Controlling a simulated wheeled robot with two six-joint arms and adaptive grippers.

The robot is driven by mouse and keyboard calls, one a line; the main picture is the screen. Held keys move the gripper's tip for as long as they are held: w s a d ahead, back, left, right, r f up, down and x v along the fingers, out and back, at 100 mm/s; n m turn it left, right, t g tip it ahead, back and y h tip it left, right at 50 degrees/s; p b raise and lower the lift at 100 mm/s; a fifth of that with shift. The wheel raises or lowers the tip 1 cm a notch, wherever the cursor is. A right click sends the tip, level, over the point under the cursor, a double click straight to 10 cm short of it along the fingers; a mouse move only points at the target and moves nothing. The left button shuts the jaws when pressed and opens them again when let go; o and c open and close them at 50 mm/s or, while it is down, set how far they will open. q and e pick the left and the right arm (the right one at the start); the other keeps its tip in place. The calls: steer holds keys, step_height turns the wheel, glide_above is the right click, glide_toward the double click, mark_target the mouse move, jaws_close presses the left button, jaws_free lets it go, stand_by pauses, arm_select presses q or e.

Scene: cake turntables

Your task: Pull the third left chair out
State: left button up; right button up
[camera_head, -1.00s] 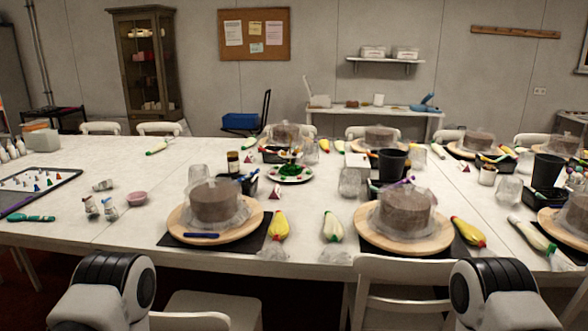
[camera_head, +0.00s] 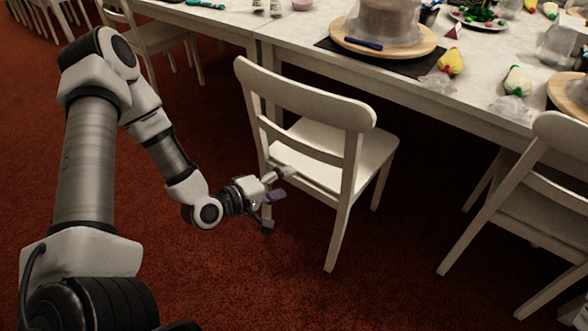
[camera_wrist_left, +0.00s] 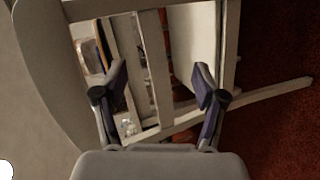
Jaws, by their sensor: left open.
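A white wooden chair (camera_head: 290,95) stands at the table's near side, its back towards me and its seat partly under the table edge. My left gripper (camera_head: 283,184) is open and empty, just behind the chair's back near its lower rail and left rear post. In the left wrist view the open fingers (camera_wrist_left: 160,85) face the chair's back frame (camera_wrist_left: 85,8), which looks tilted there, with slats showing between the fingers. I cannot tell whether the fingers touch it. My right gripper is out of view.
Another white chair (camera_head: 540,185) stands to the right, and more chairs (camera_head: 155,35) stand to the left. The white table (camera_head: 300,48) holds a covered cake on a wooden turntable (camera_head: 425,42). Red carpet (camera_head: 230,290) is open in front of the chair.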

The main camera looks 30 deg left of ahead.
arm_select(q)
steer(key=w+a+f+n+t+y+b, duration=0.1)
steer(key=a+f+n+t+y+b, duration=0.3)
steer(key=a+b, duration=0.4)
steer(key=h+b, duration=0.1)
steer(key=b, duration=0.9)
glide_toward(293, 144)
steer(key=w, duration=0.4)
steer(key=w+d+f, duration=0.1)
steer(key=w, duration=0.1)
steer(key=shift+f, duration=0.1)
steer(key=w, duration=0.2)
steer(key=w+r+b, duration=0.1)
steer(key=w, duration=0.2)
steer(key=shift+d, duration=0.1)
steer(key=shift+r, duration=0.1)
jaws_close()
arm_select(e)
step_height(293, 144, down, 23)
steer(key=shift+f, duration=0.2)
